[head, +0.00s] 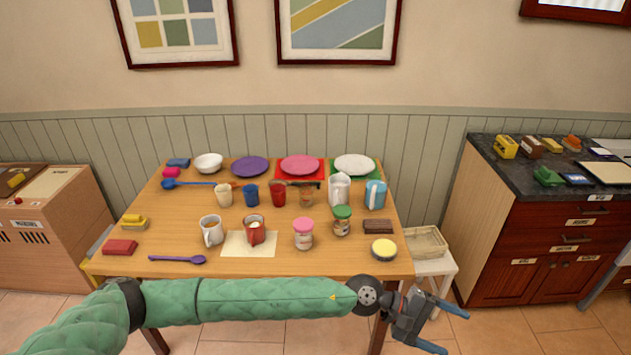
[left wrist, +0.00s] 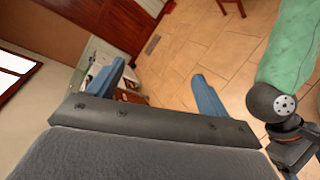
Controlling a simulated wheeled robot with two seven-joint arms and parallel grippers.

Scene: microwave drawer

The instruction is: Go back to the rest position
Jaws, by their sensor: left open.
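My left gripper (head: 449,328) is at the end of the green-sleeved arm that reaches across the front of the wooden table in the head view. It is to the right of the table's front right corner, over the floor. Its two blue fingers are spread apart with nothing between them. In the left wrist view the fingers of the left gripper (left wrist: 165,88) are also apart and empty, with tiled floor and furniture beyond them. My right gripper does not show in the head view.
The wooden table (head: 330,265) holds cups, jars, plates and spoons. A small white stand with a basket (head: 425,242) is at its right. A dark-topped cabinet (head: 560,215) with small items stands further right. A wooden cabinet (head: 50,235) is at left. Tiled floor between is clear.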

